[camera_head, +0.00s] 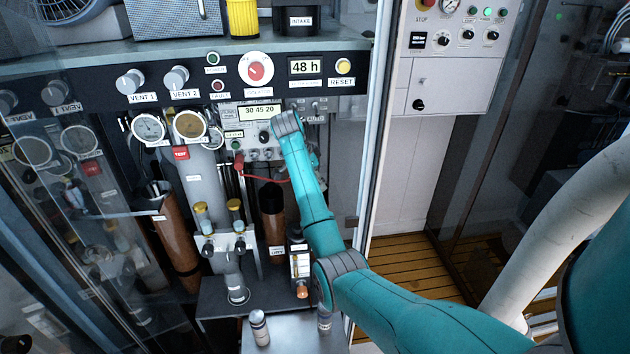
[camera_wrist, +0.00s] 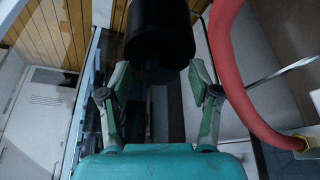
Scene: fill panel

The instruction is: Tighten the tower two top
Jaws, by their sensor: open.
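A brown column with a black cylindrical top (camera_head: 271,198) stands under the panel, left of my forearm in the head view. Its label is too small to read, so I cannot tell for certain that it is tower two. In the wrist view a large black cylinder (camera_wrist: 158,42), which looks like such a top, lies between and beyond the fingertips. My gripper (camera_wrist: 160,82) is open, with one finger on each side of it. Gaps seem to show beside the fingers, but I cannot tell if either touches. In the head view my forearm mostly hides the gripper.
A thick red hose (camera_wrist: 238,75) curves close beside the right finger in the wrist view. Another brown column (camera_head: 174,235) stands farther left. The control panel with its 48 h display (camera_head: 305,67) is above. A glass door edge (camera_head: 372,130) stands just right of my forearm.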

